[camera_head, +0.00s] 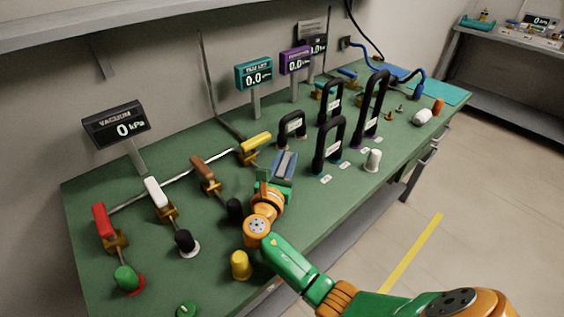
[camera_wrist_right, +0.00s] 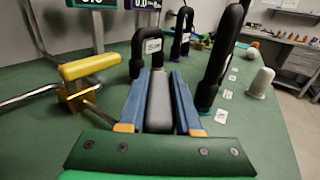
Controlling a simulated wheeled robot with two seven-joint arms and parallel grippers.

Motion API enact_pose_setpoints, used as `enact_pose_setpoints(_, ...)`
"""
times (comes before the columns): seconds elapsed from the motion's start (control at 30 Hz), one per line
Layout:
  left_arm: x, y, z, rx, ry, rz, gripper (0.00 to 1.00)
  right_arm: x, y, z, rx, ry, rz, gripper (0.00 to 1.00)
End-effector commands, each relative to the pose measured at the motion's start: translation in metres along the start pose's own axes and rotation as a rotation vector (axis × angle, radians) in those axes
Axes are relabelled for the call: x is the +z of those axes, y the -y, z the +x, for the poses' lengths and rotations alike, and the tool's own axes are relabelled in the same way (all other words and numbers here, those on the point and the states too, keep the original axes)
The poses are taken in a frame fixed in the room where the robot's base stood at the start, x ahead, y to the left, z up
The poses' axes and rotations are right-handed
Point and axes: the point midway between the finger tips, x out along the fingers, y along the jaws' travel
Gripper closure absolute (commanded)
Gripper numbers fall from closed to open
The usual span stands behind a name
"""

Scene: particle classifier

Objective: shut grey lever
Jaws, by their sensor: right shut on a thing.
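The grey lever (camera_wrist_right: 159,103) shows in the right wrist view as a rounded grey handle lying lengthwise between two blue fingers. My right gripper (camera_wrist_right: 160,90) is shut on it, with one finger along each side. In the head view my right gripper (camera_head: 285,163) is low over the green bench, right of the yellow lever (camera_head: 256,142). There the grey lever is mostly hidden by the fingers, and I cannot make out its valve body. My left gripper is not in view.
Brown (camera_head: 203,169), white (camera_head: 156,192) and red (camera_head: 102,220) levers stand to the left. Black hose loops (camera_head: 329,140) rise just beyond my right gripper. A yellow knob (camera_head: 240,265) and a white knob (camera_head: 373,160) stand near the bench's front edge.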

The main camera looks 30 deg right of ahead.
Motion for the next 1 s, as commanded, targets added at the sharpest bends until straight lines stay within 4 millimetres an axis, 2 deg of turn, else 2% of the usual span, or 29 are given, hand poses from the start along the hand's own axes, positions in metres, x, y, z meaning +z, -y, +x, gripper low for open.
enact_pose_setpoints(0.3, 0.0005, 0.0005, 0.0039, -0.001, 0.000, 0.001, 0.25, -0.0008, 0.0034, -0.0002, -0.067, -0.002, 0.001, 1.00)
enact_pose_setpoints(0.7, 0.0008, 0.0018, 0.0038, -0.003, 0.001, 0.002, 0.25, -0.0003, 0.0038, -0.0001, -0.072, -0.001, 0.001, 1.00)
enact_pose_setpoints(0.73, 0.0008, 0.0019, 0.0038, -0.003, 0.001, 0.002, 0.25, -0.0003, 0.0038, -0.0001, -0.072, -0.001, 0.001, 0.65)
enact_pose_setpoints(0.83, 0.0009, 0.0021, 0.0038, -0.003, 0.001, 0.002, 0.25, -0.0002, 0.0038, -0.0001, -0.072, -0.001, 0.001, 0.38)
enact_pose_setpoints(1.0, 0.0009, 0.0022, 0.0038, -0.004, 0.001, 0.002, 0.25, -0.0001, 0.0037, 0.0000, -0.072, -0.001, 0.000, 0.38)
